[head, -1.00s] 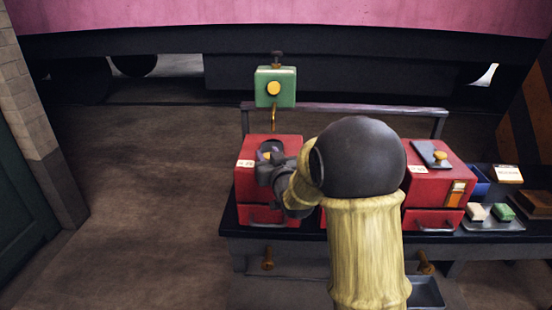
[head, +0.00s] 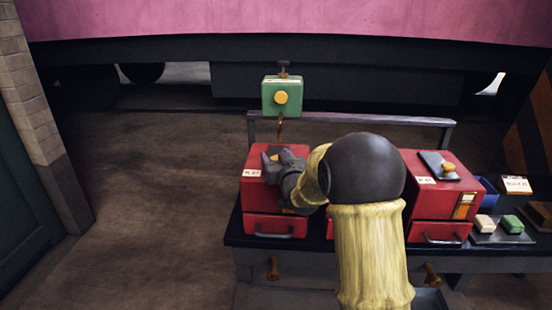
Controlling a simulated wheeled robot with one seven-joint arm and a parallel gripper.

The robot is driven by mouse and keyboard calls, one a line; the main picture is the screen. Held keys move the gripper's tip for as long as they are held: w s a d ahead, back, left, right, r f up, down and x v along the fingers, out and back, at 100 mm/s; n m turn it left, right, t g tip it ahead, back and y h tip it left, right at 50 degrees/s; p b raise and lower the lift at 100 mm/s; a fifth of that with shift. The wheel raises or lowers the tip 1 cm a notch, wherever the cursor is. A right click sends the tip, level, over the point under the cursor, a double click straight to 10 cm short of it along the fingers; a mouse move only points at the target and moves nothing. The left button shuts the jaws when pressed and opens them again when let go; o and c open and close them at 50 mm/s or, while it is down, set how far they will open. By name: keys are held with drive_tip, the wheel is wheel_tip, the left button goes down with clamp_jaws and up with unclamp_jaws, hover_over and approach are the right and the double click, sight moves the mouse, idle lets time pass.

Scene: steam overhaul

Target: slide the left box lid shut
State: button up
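The left red box (head: 254,195) stands on the dark bench, with a small white label (head: 251,173) on its top left and a drawer with a handle below. My gripper (head: 277,162) is over the top of this box. My gripper and wrist cover most of the box top, so the lid and any opening are mostly hidden. A small orange patch shows beside the fingers. I cannot tell whether the fingers are open or shut, or whether they touch the lid.
The right red box (head: 425,200) has a dark lid (head: 437,163) with an orange knob. A rail (head: 385,121) runs along the bench's back. White and green blocks (head: 497,224) lie at right.

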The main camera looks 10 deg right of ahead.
drive_tip(key=shift+s, duration=0.15)
drive_tip(key=s+d, duration=0.2)
drive_tip(key=s, duration=1.5)
drive_tip(key=shift+d+p, duration=0.3)
drive_tip(key=shift+d, duration=0.1)
drive_tip(key=s+d+f+m+g+h, duration=0.1)
drive_tip(key=s+f+g, duration=0.2)
drive_tip(key=f+g, duration=0.15)
drive_tip(key=s+d+f+g+h, duration=0.1)
drive_tip(key=s+f+g+h, duration=0.15)
drive_tip(key=f, duration=0.35)
drive_tip(key=s+a+f+g, duration=0.1)
drive_tip(key=s+f+g, duration=0.1)
drive_tip(key=s+g, duration=0.35)
drive_tip(key=s+f+g, duration=0.3)
drive_tip(key=s, duration=0.5)
drive_tip(key=w+d+p+v, duration=0.1)
drive_tip(key=w+p+v, duration=0.2)
drive_tip(key=p+v, duration=1.2)
drive_tip(key=w+r+p+v, duration=0.1)
drive_tip(key=w+p+v, duration=0.2)
drive_tip(key=p+v, duration=1.2)
drive_tip(key=shift+d+r+m+y+p, duration=0.2)
drive_tip(key=shift+r+m+y+p, duration=0.15)
drive_tip(key=shift+m+p, duration=0.1)
